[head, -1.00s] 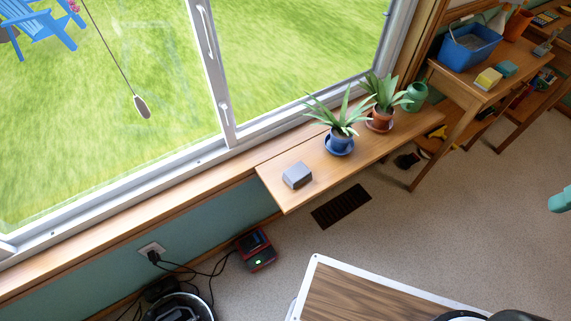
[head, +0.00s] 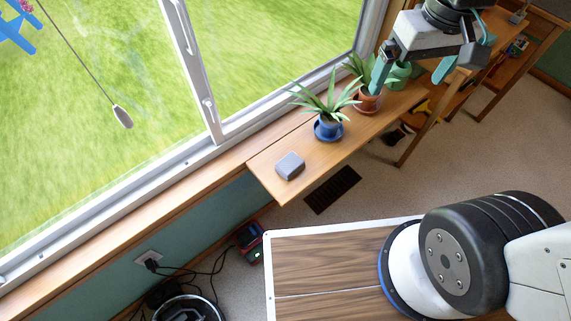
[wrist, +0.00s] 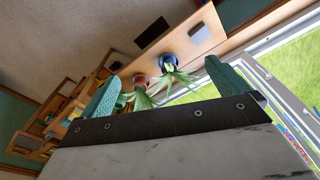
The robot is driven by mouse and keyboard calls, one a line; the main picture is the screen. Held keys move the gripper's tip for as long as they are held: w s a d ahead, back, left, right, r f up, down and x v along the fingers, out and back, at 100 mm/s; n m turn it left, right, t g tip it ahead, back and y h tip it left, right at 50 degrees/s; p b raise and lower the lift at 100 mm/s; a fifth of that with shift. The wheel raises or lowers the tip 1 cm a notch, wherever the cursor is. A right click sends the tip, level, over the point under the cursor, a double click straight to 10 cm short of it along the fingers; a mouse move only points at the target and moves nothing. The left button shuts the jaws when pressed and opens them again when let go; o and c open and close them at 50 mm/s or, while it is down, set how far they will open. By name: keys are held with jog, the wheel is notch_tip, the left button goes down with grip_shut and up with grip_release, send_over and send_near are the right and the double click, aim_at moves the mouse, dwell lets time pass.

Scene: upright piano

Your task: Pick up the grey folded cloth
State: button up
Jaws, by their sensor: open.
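The grey folded cloth (head: 290,166) lies as a small block near the left end of the wooden window shelf (head: 266,178). In the wrist view it shows small at the top (wrist: 200,33), beyond the plants. My gripper (head: 411,78) is at the upper right of the head view, well to the right of the cloth and apart from it. Its two teal fingers are spread wide with nothing between them. In the wrist view my gripper (wrist: 163,82) is seen with the plants in the distance past its fingers.
A plant in a blue pot (head: 328,129) stands on the shelf to the right of the cloth. A plant in a terracotta pot (head: 367,102) and a green watering can (head: 398,75) stand farther right. The window frame (head: 205,95) runs behind the shelf. Shelf around the cloth is clear.

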jog(key=w+a+f+n, duration=0.2)
jog(key=w+a+f, duration=0.3)
jog(key=w+f, duration=0.3)
jog(key=n+g, duration=0.1)
jog(key=n, duration=0.3)
send_over(292, 164)
notch_tip(292, 164, down, 30)
jog(key=shift+w+r, duration=0.1)
jog(key=shift+r, duration=0.1)
jog(key=shift+f, duration=2.75)
jog(key=c, duration=1)
